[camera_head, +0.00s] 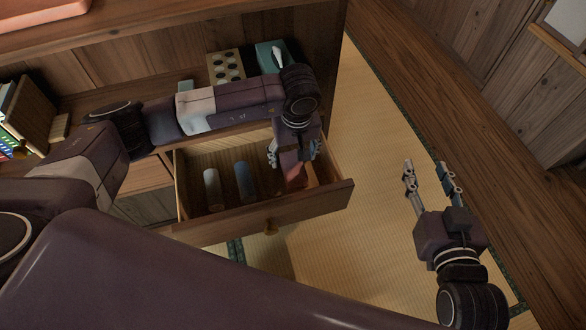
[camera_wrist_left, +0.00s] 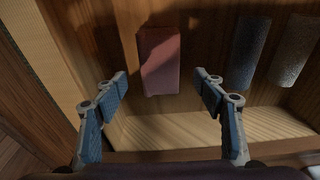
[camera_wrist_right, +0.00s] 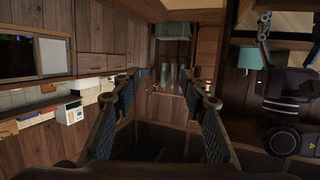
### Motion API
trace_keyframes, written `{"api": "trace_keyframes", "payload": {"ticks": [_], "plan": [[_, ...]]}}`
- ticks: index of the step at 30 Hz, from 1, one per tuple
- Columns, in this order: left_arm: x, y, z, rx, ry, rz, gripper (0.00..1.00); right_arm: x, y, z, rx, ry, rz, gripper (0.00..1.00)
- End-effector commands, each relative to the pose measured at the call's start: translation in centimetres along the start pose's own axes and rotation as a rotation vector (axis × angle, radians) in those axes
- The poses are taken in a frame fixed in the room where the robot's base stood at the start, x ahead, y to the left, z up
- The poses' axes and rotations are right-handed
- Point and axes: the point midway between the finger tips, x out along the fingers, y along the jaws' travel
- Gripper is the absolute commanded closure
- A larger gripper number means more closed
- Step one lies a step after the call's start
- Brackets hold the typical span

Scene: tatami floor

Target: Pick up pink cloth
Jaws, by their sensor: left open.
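The pink cloth (camera_wrist_left: 160,60) lies folded into a rectangle in the open wooden drawer. In the head view the pink cloth (camera_head: 295,172) is mostly hidden behind my left gripper (camera_head: 293,158), which reaches down into the drawer's right part. In the left wrist view my left gripper (camera_wrist_left: 164,88) is open, its fingers on either side of the cloth with gaps between, not visibly touching it. My right gripper (camera_head: 430,172) is open and empty over the tatami to the right of the drawer. The right wrist view shows its fingers (camera_wrist_right: 168,88) spread apart.
A blue cloth (camera_head: 244,182) and a grey cloth (camera_head: 212,188) lie left of the pink one in the drawer (camera_head: 225,228). A teal tissue box (camera_head: 268,55) and a dotted box (camera_head: 226,67) stand on the cabinet behind. Tatami (camera_head: 375,110) right of the drawer is clear.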

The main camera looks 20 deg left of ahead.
Motion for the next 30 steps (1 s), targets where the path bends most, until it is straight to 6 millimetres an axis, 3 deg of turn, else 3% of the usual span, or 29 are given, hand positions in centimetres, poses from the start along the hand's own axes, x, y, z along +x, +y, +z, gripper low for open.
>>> {"api": "trace_keyframes", "payload": {"ticks": [15,25,30], "plan": [[4.8,-0.1,0.8,-0.001,0.0,0.0,0.36,-0.5,-1.0,-7.8,0.006,0.356,-0.021,0.6],[5.0,-0.1,0.7,0.0,0.0,0.001,0.36,-0.8,-1.1,-8.6,0.007,0.39,-0.023,0.6],[5.0,-0.1,0.7,0.0,0.0,0.001,0.53,-0.8,-1.1,-8.5,0.007,0.389,-0.023,0.6]]}}
